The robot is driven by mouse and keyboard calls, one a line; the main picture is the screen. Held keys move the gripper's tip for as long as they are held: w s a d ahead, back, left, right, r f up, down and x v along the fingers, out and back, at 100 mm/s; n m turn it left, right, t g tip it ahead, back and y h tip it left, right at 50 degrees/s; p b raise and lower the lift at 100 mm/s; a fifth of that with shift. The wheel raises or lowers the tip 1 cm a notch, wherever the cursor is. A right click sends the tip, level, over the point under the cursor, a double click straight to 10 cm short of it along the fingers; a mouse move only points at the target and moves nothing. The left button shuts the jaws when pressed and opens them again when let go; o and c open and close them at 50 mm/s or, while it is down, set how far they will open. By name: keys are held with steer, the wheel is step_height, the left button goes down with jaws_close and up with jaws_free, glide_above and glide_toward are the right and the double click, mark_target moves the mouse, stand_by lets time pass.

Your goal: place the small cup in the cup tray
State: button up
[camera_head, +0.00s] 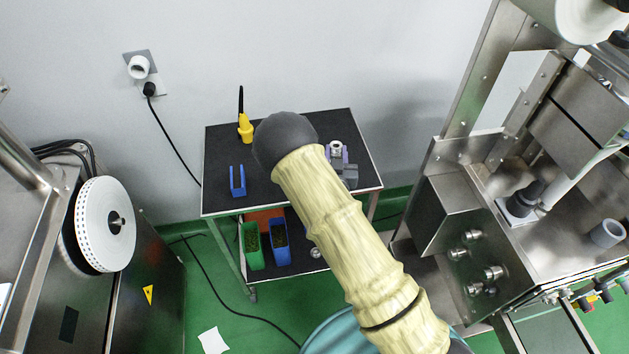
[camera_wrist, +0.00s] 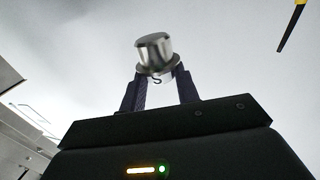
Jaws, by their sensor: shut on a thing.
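The small cup (camera_wrist: 153,48) is a shiny silver metal cup in the wrist view. My gripper (camera_wrist: 160,80) is shut on it, with its two dark fingers on either side of the lower part. The cup is slightly tilted in that view, with plain grey wall behind it. In the head view, a small silver round piece (camera_head: 336,147) shows between purplish uprights at the cart's right side, beside a grey block (camera_head: 347,172). I cannot tell whether these are my gripper with the cup or a holder. My arm hides part of the cart, and I cannot make out the cup tray.
A black-topped cart (camera_head: 220,155) stands against the wall. It carries a yellow holder (camera_head: 245,128) with a dark tool and a blue holder (camera_head: 238,181). Green (camera_head: 252,246) and blue (camera_head: 279,242) bins sit below. Machines flank it left and right.

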steer(key=shift+w+a+r+n+y, duration=0.15)
steer(key=shift+w+a+r, duration=0.1)
steer(key=shift+a+r, duration=0.2)
steer(key=shift+w+a+r+n+y, duration=0.15)
steer(key=shift+w+a+r, duration=0.05)
steer(key=shift+a+r, duration=0.25)
steer(key=shift+f+p, duration=0.45)
steer(key=shift+f, duration=2.45)
steer(key=shift+f+p, duration=0.4)
steer(key=shift+f, duration=1.7)
